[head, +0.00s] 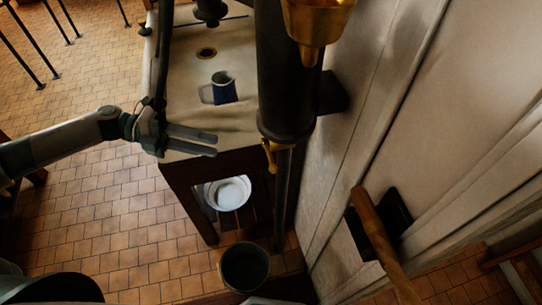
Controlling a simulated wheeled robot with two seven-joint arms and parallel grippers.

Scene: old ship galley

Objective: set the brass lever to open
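A small brass lever (269,156) sits low on the side of a thick dark upright cylinder (287,95), just above a thin dark pipe. It hangs roughly downward; I see no open or closed mark on it. My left gripper (216,145) comes in from the left at the table's near edge. Its two fingers point right toward the lever, with a gap between them and nothing held. The fingertips are apart from the lever, to its left. My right gripper is not in view.
A dark bucket (245,267) stands below the cylinder. A brass funnel-shaped part (315,22) and a wooden handle (377,238) are to the right.

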